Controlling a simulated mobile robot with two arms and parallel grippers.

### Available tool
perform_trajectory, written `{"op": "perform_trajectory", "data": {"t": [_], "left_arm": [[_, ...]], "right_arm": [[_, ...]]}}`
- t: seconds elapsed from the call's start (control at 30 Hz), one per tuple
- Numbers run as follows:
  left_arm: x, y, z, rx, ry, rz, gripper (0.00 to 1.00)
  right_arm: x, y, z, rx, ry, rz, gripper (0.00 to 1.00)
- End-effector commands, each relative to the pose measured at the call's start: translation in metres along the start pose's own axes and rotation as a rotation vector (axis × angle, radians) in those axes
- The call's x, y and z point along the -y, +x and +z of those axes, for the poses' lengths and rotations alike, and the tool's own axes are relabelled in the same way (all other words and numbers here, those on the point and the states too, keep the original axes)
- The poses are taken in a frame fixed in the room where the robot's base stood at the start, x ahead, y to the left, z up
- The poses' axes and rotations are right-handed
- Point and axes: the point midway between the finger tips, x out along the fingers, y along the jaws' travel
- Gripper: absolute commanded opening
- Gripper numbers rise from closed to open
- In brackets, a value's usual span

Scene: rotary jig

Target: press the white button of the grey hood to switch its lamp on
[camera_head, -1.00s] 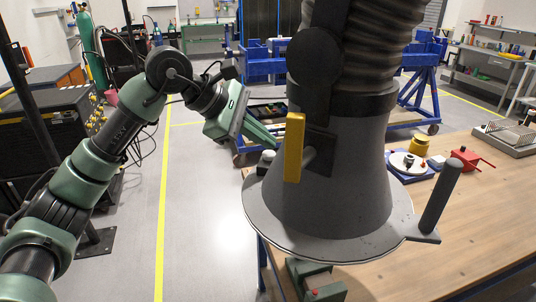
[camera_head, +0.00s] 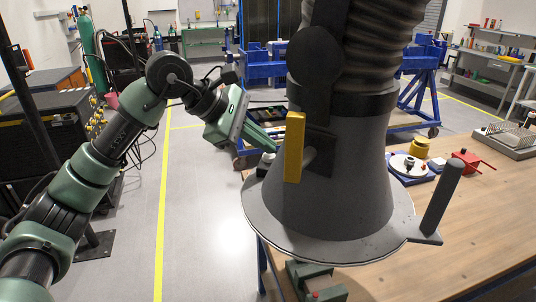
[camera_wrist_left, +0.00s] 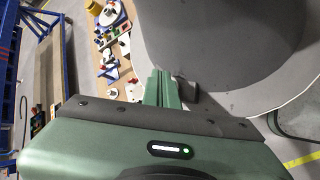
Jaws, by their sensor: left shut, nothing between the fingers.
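The grey hood (camera_head: 352,190) hangs in the middle of the head view, with a wide flange around its lower end. It also fills the upper right of the left wrist view (camera_wrist_left: 215,40). My left gripper (camera_head: 274,149) is shut and empty, its fingers pointing at the hood's far left side, just above the flange. In the left wrist view the shut fingers (camera_wrist_left: 161,74) are close beside the hood's wall, with a small dark block to their right. I cannot tell whether they touch the hood. The white button and the lamp cannot be made out. My right gripper is not seen.
A yellow bar (camera_head: 294,147) and a dark post handle (camera_head: 442,195) stick out from the hood. A ribbed duct (camera_head: 385,40) rises above it. The wooden table (camera_head: 480,220) lies below and to the right, with a red box (camera_head: 466,161) and a yellow round part (camera_head: 420,147).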

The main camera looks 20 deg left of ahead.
Motion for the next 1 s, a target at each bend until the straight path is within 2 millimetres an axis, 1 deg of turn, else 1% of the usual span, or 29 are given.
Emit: {"op": "perform_trajectory", "data": {"t": [0.27,0.6,1.0], "left_arm": [[0.001,0.001,-0.001,-0.001,0.0,-0.001,0.0],[-0.008,-0.011,0.008,-0.001,-0.001,-0.001,0.0],[-0.009,-0.013,0.009,0.0,0.0,0.0,0.0]], "right_arm": [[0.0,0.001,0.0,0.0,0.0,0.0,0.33],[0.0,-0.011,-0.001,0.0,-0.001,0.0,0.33],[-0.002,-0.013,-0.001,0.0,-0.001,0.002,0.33]]}}
